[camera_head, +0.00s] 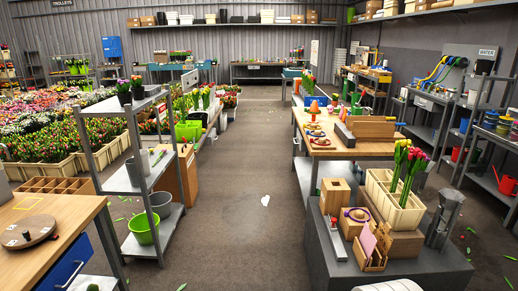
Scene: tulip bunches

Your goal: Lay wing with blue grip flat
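I cannot make out a wing with a blue grip for certain. A blue-purple ring (357,214) shows on top of a small wooden box (351,231) on the low grey platform at the right. An open wooden box (374,263) in front of it has a pink sheet (368,241) standing up in it. A blue drawer front (67,268) with a pale handle shows under the left bench. None of these clearly reads as the wing. My gripper is not in view.
The left bench (75,212) carries a round wooden board (27,231). A grey shelf rack (118,178) with a green bucket (143,229) stands beside it. The grey platform (325,262) carries a cream tulip crate (398,213). The aisle floor (240,225) between is mostly clear.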

